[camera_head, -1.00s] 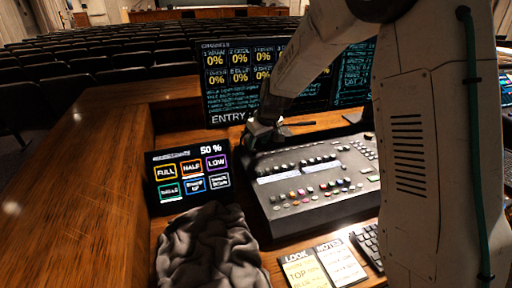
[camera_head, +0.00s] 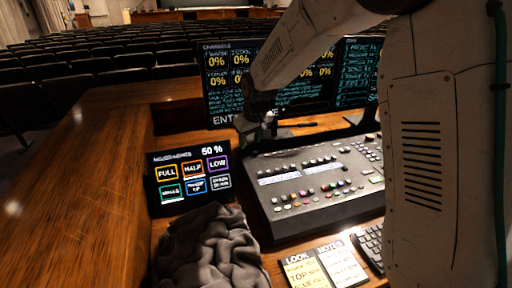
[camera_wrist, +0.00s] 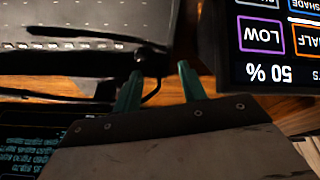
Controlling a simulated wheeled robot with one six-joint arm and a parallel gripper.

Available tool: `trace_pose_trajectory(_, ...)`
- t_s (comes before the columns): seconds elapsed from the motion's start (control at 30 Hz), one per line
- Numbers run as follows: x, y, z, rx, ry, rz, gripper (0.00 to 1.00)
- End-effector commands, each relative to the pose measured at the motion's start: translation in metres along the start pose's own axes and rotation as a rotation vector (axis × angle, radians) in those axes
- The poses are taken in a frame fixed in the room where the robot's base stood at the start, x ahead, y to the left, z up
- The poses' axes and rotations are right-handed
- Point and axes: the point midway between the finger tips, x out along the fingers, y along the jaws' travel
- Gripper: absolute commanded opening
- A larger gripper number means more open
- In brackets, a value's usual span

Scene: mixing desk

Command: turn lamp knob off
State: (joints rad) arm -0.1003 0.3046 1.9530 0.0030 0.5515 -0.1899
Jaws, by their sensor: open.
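A dark thin lamp-like stalk (camera_wrist: 95,38) runs over the desk to a small dark base (camera_wrist: 152,60) in the wrist view. I cannot make out a separate knob on it. In the head view, part of a dark stalk (camera_head: 298,125) shows just right of my gripper. My gripper (camera_wrist: 158,82) is open, its two teal fingers apart, with the dark base just beyond the fingertips and roughly between them. No contact is visible. In the head view my gripper (camera_head: 258,128) is dark and partly blurred, above the back left corner of the mixing console.
The mixing console (camera_head: 290,208) fills the desk's middle. A small touch panel (camera_head: 160,205) stands left of it, and monitors (camera_head: 222,110) stand behind. A crumpled grey cloth (camera_head: 210,250) and note cards (camera_head: 345,265) lie in front. Bare wood (camera_wrist: 205,90) shows beside the fingers.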

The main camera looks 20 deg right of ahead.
Motion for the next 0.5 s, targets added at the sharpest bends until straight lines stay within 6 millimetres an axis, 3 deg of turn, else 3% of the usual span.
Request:
trace_pose_trajectory(0.13,0.000,-0.004,-0.002,0.184,-0.014,0.082,0.41)
trace_pose_trajectory(0.5,-0.004,0.014,-0.003,0.655,0.037,0.205,0.41)
